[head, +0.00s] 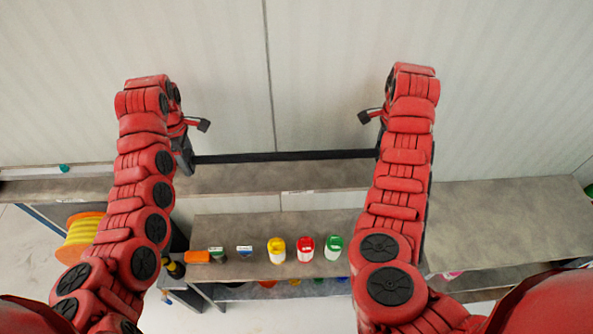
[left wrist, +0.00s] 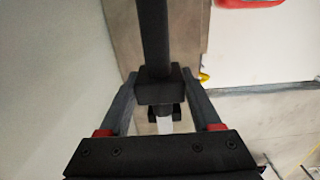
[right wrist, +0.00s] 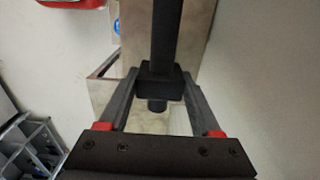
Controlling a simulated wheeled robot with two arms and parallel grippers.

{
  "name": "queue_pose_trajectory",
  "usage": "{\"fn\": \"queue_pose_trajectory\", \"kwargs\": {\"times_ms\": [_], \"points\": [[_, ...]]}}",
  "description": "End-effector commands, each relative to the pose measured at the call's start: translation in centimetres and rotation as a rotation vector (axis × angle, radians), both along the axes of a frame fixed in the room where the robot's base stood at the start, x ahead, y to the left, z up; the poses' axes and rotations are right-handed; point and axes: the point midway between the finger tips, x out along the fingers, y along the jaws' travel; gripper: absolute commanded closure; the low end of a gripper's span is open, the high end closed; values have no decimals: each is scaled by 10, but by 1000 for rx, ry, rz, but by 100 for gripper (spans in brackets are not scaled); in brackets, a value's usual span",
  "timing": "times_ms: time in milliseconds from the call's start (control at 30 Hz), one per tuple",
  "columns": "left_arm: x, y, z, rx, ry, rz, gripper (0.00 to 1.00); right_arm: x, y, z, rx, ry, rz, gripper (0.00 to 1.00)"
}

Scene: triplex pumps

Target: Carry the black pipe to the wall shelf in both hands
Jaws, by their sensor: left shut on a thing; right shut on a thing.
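The black pipe (head: 285,156) runs level between my two grippers in the head view, in front of the wall and seen over the back of a grey shelf (head: 240,179). My left gripper (head: 186,158) is shut on its left end; in the left wrist view the pipe (left wrist: 155,45) passes between the fingers at a thicker black block. My right gripper (right wrist: 160,85) is shut on the right end; the pipe (right wrist: 165,35) shows there with a similar block. The right fingertips are mostly hidden behind the arm in the head view. I cannot tell whether the pipe touches the shelf.
Below is a lower surface (head: 215,229) with a yellow container (head: 277,250), a red container (head: 306,248), a green container (head: 333,247) and smaller items. A yellow spool (head: 82,238) is at left. The grey surface at right (head: 500,210) looks bare.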

Motion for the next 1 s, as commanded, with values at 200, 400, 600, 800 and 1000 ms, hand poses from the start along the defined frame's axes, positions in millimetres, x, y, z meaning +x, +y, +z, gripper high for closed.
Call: {"fn": "queue_pose_trajectory", "kwargs": {"times_ms": [200, 400, 600, 800, 1000], "points": [[0, -1, -6, 0, -2, 0, 100, 0, 0, -6, 0, 0, 1, 100], [0, -1, -15, -1, -1, 0, 100, 0, 1, -15, 1, 1, 1, 100], [0, 0, -26, -1, 1, 0, 100, 0, 1, -25, 2, -1, 2, 100], [-1, -1, -36, 0, 2, -1, 100, 1, 1, -35, 2, -2, 1, 100], [0, 0, -42, 0, 0, -1, 23, 0, 1, -41, 2, 0, 1, 23]]}}
